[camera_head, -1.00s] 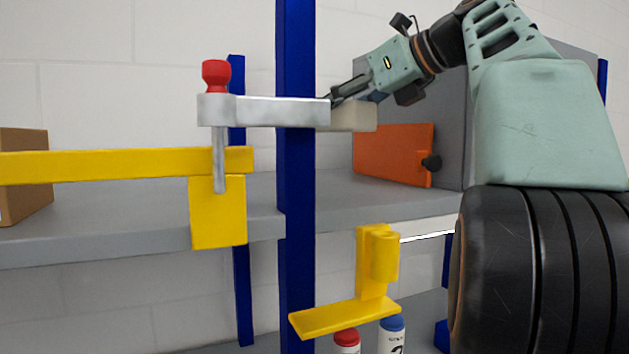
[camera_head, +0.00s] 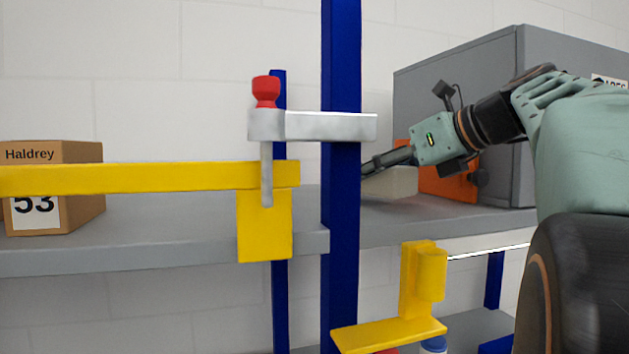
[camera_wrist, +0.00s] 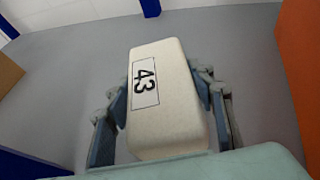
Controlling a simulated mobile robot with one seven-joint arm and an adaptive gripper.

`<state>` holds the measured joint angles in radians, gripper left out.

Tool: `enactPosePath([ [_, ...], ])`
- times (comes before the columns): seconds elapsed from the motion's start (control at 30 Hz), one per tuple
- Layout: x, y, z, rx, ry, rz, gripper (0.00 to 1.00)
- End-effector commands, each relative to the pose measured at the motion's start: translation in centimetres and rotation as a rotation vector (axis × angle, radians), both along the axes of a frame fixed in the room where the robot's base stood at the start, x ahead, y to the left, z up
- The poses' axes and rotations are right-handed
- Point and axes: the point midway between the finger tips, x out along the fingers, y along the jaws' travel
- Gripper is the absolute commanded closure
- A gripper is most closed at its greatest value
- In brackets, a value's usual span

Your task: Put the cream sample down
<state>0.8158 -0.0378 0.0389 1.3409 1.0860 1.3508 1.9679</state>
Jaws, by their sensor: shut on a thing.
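The cream sample (camera_wrist: 166,115) is a pale block with a white label reading 43. It lies between the two fingers of my gripper (camera_wrist: 163,108) in the wrist view, and the fingers are shut on its sides. In the head view the cream sample (camera_head: 392,183) shows just right of the blue post, low over the grey shelf (camera_head: 430,220). I cannot tell whether the block touches the shelf.
A blue post (camera_head: 341,230) stands in front. A silver clamp with a red knob (camera_head: 266,92) and a yellow bar (camera_head: 130,178) are left. A grey cabinet (camera_head: 460,85) with an orange panel (camera_head: 440,183) stands behind. A cardboard box (camera_head: 85,190) sits far left. A yellow bracket (camera_head: 410,290) is below.

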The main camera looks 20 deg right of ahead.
Motion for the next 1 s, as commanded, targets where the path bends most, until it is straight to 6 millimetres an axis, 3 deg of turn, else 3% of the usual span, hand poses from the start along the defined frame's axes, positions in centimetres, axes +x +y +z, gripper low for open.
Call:
enactPosePath([
  [0.17, 0.0, 0.0, -1.4, 0.000, 0.001, 0.000, 0.63],
  [0.53, 0.0, 0.0, -1.8, 0.000, 0.000, 0.000, 0.63],
  [0.57, 0.0, 0.0, -1.8, -0.001, -0.001, -0.001, 0.49],
  [0.7, 0.0, 0.0, -1.7, -0.001, -0.001, -0.001, 0.34],
  [1.0, 0.0, 0.0, -1.6, -0.001, -0.001, -0.001, 0.33],
])
